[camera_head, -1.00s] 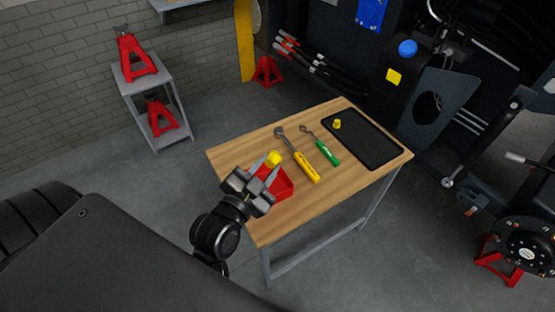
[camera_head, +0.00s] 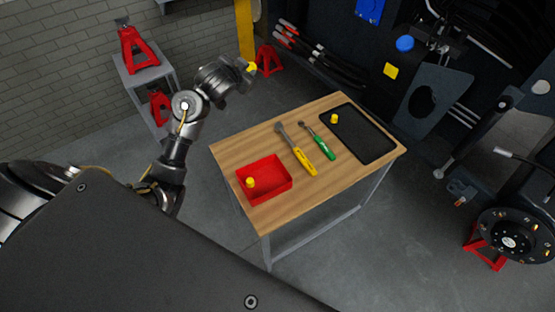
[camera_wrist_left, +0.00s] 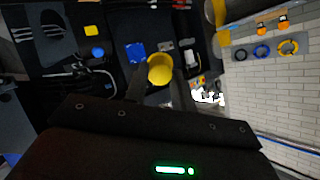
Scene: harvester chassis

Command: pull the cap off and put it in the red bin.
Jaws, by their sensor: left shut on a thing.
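My left gripper (camera_head: 243,77) is raised off the table's left side, above the floor. It is shut on a yellow cap (camera_head: 251,67). The left wrist view shows this cap (camera_wrist_left: 160,69) between the fingertips of my gripper (camera_wrist_left: 159,83). The red bin (camera_head: 274,190) is an open tray on the near left part of the table, well apart from the gripper. Another yellow cap (camera_head: 250,182) lies inside the bin. A further yellow cap (camera_head: 335,118) sits in the black tray (camera_head: 378,146). My right gripper is out of view.
A grey shelf with red jack stands (camera_head: 139,52) is behind my left arm. The dark chassis (camera_head: 430,110) rises at the right.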

